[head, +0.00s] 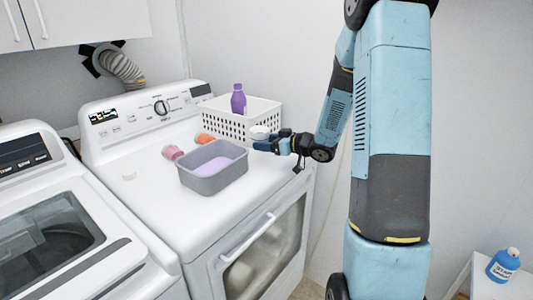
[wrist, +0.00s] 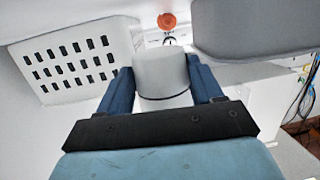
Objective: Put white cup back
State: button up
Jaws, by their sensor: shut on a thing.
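The white cup (wrist: 162,68) sits between the two blue fingers of my gripper (wrist: 161,82) in the wrist view. The fingers are shut on its sides. In the head view my gripper (head: 262,141) is above the right side of the dryer top, in front of the white basket and right of the grey bin. The white cup (head: 260,131) shows only in small part there.
A grey bin (head: 214,183) with purple contents stands on the dryer (head: 140,215). Behind it are a white basket (head: 236,126), a purple bottle (head: 238,100), an orange cup (head: 205,138) and a pink cup (head: 172,152). The dryer's front left top is clear.

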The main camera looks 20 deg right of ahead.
aim_at(265, 159)
jog(key=shift+w+f, duration=0.65)
jog(key=shift+f, duration=1.7)
jog(key=shift+f, duration=0.15)
jog(key=o, duration=1.1)
